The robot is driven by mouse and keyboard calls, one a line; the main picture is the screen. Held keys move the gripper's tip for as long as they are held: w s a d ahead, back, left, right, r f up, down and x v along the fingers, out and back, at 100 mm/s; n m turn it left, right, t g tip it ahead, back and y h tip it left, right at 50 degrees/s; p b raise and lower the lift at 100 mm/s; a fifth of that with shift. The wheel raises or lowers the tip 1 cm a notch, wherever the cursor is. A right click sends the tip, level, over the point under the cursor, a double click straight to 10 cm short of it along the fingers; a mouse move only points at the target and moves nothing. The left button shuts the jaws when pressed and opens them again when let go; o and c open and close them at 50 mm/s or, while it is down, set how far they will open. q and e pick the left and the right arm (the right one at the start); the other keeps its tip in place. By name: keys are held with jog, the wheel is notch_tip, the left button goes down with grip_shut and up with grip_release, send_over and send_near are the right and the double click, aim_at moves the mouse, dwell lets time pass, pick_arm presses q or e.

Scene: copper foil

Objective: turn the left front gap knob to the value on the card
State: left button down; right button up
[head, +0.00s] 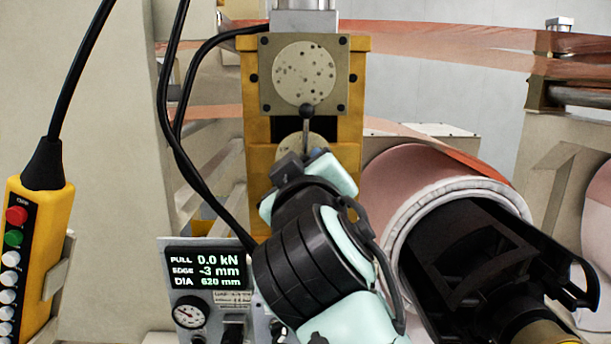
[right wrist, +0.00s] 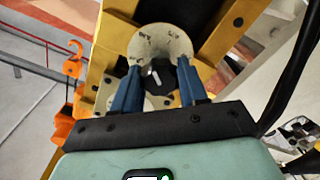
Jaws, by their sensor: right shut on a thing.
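The gap knob (right wrist: 163,79) is black with a white pointer mark, set in front of a round cream dial (right wrist: 159,43) with small markings in the right wrist view. My right gripper (right wrist: 160,86) is shut on this knob, one blue finger on each side. My left gripper is not in view.
The display (head: 206,269) reads 0.0 kN, -3 mm, 620 mm. A pendant (head: 35,255) hangs at left; a copper foil roll (head: 420,172) is at right.

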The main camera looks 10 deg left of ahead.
jog(key=m, duration=0.4)
jog(key=shift+m+b, duration=0.6)
jog(key=shift+m, duration=2.2)
jog(key=o, duration=1)
jog(key=shift+o, duration=0.2)
